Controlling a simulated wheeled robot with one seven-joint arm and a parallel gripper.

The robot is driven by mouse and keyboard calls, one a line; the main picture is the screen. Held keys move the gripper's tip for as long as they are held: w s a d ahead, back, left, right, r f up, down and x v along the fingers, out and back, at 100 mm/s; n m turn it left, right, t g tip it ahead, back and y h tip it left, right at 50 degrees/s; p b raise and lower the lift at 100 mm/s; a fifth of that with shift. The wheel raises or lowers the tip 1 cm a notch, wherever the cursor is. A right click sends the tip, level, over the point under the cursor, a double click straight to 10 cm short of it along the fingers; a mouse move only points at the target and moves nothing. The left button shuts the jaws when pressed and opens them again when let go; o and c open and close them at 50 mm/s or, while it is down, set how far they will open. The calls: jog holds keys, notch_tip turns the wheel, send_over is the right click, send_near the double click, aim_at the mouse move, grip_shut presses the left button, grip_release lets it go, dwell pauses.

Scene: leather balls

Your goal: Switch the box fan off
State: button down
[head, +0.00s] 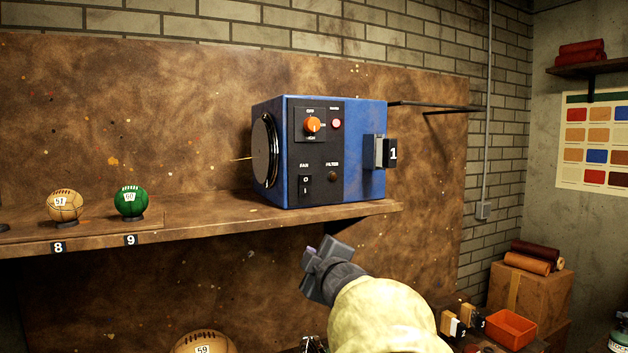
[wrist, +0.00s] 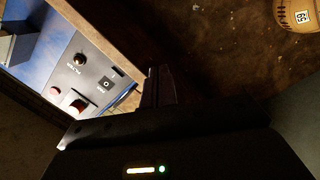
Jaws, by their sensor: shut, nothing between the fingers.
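The box fan is a blue box (head: 365,115) with a round black grille on its left side, standing on the wall shelf. Which side of the rocker is pressed I cannot tell. The rocker (wrist: 107,84) and knob (wrist: 78,105) also show in the wrist view. My gripper (head: 312,258) is shut and empty, below the shelf edge and apart from the panel.
The shelf edge (head: 240,225) lies between my gripper and the panel. A tan ball (head: 65,205) and a green ball (head: 130,201) stand on the shelf at left. A bracket tagged 1 (head: 392,153) juts from the fan's right. An orange bin (head: 510,328) is lower right.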

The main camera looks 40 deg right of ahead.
aim_at(308, 179)
jog(key=s+d+r+n+t+y, duration=0.1)
jog(key=s+d+r+n+t, duration=0.1)
jog(key=s+r+n, duration=0.4)
notch_tip(308, 179, up, 6)
jog(key=shift+s+d+f+n+t+y+p, duration=0.15)
jog(key=shift+d+n+t+y+p, duration=0.25)
jog(key=shift+n, duration=0.3)
jog(key=p+x, duration=0.2)
jog(key=x, duration=0.5)
jog(key=p+x, duration=0.3)
jog(key=x, duration=0.4)
jog(key=shift+d+f, duration=0.15)
jog(key=shift+d, duration=0.05)
jog(key=shift+p, duration=0.6)
jog(key=shift+r+g+p, duration=0.4)
jog(key=shift+p, duration=0.45)
jog(key=shift+f+b, duration=0.3)
